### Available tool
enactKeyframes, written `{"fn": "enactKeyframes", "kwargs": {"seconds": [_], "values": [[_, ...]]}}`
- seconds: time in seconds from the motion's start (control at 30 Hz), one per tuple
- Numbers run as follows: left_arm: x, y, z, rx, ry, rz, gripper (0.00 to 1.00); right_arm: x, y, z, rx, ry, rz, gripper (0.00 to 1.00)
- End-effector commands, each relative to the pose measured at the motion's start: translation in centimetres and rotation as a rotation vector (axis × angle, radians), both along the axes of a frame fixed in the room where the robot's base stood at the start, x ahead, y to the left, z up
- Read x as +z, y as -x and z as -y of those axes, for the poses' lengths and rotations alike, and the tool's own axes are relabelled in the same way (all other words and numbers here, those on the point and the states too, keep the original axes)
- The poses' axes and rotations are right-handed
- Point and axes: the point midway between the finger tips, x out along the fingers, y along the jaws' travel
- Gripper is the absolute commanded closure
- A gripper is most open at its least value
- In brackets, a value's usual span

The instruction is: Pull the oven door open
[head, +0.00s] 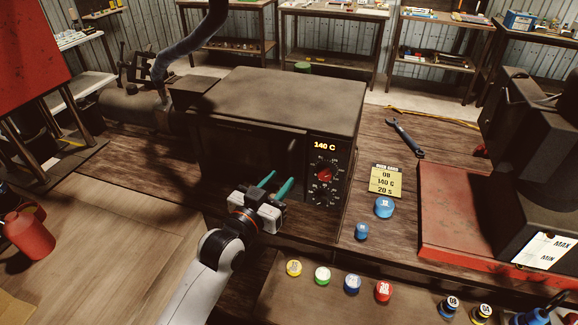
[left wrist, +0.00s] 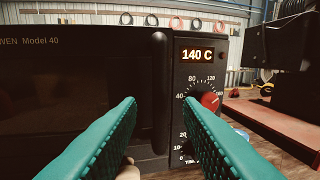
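The dark oven (head: 285,95) stands on the wooden bench, and its door (head: 235,145) looks closed. In the left wrist view the dark glass door (left wrist: 70,85) fills the left side, with a vertical black handle (left wrist: 160,90) at its right edge. The display (left wrist: 195,55) reads 140 C, above a red-pointer knob (left wrist: 210,99). My left gripper (head: 278,182) is in front of the oven, its teal fingers open and pointing at the front. In the left wrist view the fingers (left wrist: 160,108) lie either side of the handle's lower part; contact cannot be told. My right gripper is not in view.
A yellow note (head: 386,180) and blue caps (head: 384,208) lie right of the oven. A wrench (head: 405,138) lies behind them. Several coloured caps (head: 323,275) line the front. A red-based dark machine (head: 460,210) stands at right. The floor left of my left arm has free room.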

Motion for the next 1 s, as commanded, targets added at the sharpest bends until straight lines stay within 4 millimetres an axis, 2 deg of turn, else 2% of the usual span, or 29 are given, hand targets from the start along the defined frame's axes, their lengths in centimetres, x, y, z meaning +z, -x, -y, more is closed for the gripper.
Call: {"fn": "enactKeyframes", "kwargs": {"seconds": [0.1,0.3,0.67,0.7,0.9,1.0], "values": [[0.3,-2.0,1.2,-0.001,0.0,0.0,0.67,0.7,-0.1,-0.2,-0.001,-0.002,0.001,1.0],[0.1,-4.1,2.3,0.0,0.0,0.0,0.67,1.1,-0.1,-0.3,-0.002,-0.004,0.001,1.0],[-0.1,-4.6,2.6,0.0,0.0,-0.001,0.67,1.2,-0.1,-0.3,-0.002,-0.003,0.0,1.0],[-0.1,-4.6,2.6,0.0,0.0,-0.001,0.69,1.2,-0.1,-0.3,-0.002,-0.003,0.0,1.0],[-0.1,-4.6,2.6,0.0,0.0,-0.001,1.0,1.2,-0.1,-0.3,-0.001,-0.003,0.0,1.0],[-0.1,-4.6,2.6,0.0,0.0,-0.001,1.0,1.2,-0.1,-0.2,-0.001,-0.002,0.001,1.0]]}}
